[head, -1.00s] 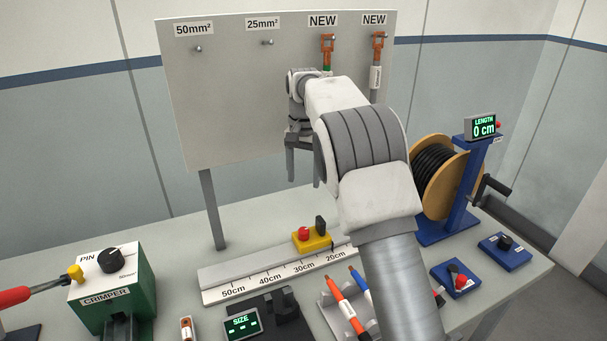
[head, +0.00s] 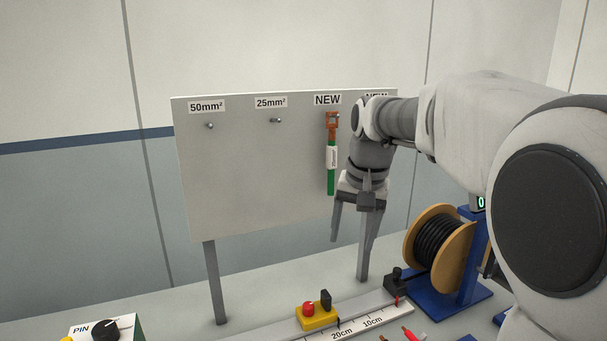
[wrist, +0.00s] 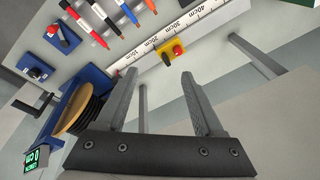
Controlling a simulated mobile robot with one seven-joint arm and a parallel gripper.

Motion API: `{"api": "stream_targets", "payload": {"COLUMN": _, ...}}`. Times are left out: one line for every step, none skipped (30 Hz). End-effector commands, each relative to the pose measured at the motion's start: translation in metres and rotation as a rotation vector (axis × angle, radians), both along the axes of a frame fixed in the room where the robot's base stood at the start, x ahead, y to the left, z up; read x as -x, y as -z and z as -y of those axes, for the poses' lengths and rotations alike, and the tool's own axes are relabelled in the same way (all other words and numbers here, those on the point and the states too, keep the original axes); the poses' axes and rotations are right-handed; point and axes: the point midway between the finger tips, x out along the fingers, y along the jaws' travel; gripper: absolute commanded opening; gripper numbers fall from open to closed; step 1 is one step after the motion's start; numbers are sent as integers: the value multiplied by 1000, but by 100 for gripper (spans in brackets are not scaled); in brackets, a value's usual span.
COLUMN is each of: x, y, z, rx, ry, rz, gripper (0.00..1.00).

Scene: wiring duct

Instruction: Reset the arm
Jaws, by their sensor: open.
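My gripper (head: 353,222) hangs pointing down in front of the right part of the grey board (head: 245,185). It is open, and nothing shows between its fingers. In the wrist view my gripper (wrist: 155,105) is also open and empty, high over the bench. My arm reaches in from the right of the head view and covers the board's right edge, including most of the second NEW label. A green cable with a copper lug (head: 331,155) and a white tag hangs under the first NEW label, left of my gripper.
The 50mm² (head: 210,126) and 25mm² (head: 277,121) pegs are bare. Below are a ruler rail (head: 370,318), a yellow block with a red button (head: 316,312) and a cable spool (head: 438,245). Several pens or cables (wrist: 88,22) lie on the bench.

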Motion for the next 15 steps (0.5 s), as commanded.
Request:
{"api": "stream_targets", "payload": {"x": 17, "y": -7, "z": 5, "rx": 0, "ry": -12, "rz": 20, "gripper": 70}}
{"api": "stream_targets", "payload": {"x": 25, "y": -9, "z": 8, "rx": 2, "ry": -20, "rz": 32, "gripper": 70}}
{"api": "stream_targets", "payload": {"x": 37, "y": -12, "z": 12, "rx": 5, "ry": -30, "rz": 46, "gripper": 70}}
{"api": "stream_targets", "payload": {"x": 47, "y": -13, "z": 14, "rx": 7, "ry": -40, "rz": 56, "gripper": 70}}
{"api": "stream_targets", "payload": {"x": 56, "y": -14, "z": 16, "rx": 9, "ry": -48, "rz": 68, "gripper": 70}}
{"api": "stream_targets", "payload": {"x": 68, "y": -16, "z": 19, "rx": 13, "ry": -59, "rz": 82, "gripper": 70}}
{"api": "stream_targets", "payload": {"x": 77, "y": -16, "z": 21, "rx": 16, "ry": -68, "rz": 93, "gripper": 70}}
{"api": "stream_targets", "payload": {"x": 86, "y": -16, "z": 23, "rx": 20, "ry": -76, "rz": 105, "gripper": 70}}
{"api": "stream_targets", "payload": {"x": 98, "y": -16, "z": 25, "rx": 26, "ry": -89, "rz": 120, "gripper": 70}}
{"api": "stream_targets", "payload": {"x": 107, "y": -15, "z": 27, "rx": 30, "ry": -97, "rz": 130, "gripper": 70}}
{"api": "stream_targets", "payload": {"x": 116, "y": -14, "z": 29, "rx": 35, "ry": -106, "rz": 142, "gripper": 70}}
{"api": "stream_targets", "payload": {"x": 129, "y": -12, "z": 31, "rx": 43, "ry": -116, "rz": 155, "gripper": 70}}
{"api": "stream_targets", "payload": {"x": 137, "y": -10, "z": 33, "rx": 49, "ry": -126, "rz": 166, "gripper": 70}}
{"api": "stream_targets", "payload": {"x": 146, "y": -8, "z": 34, "rx": 56, "ry": -136, "rz": 177, "gripper": 70}}
{"api": "stream_targets", "payload": {"x": 158, "y": -5, "z": 36, "rx": 64, "ry": -146, "rz": 192, "gripper": 70}}
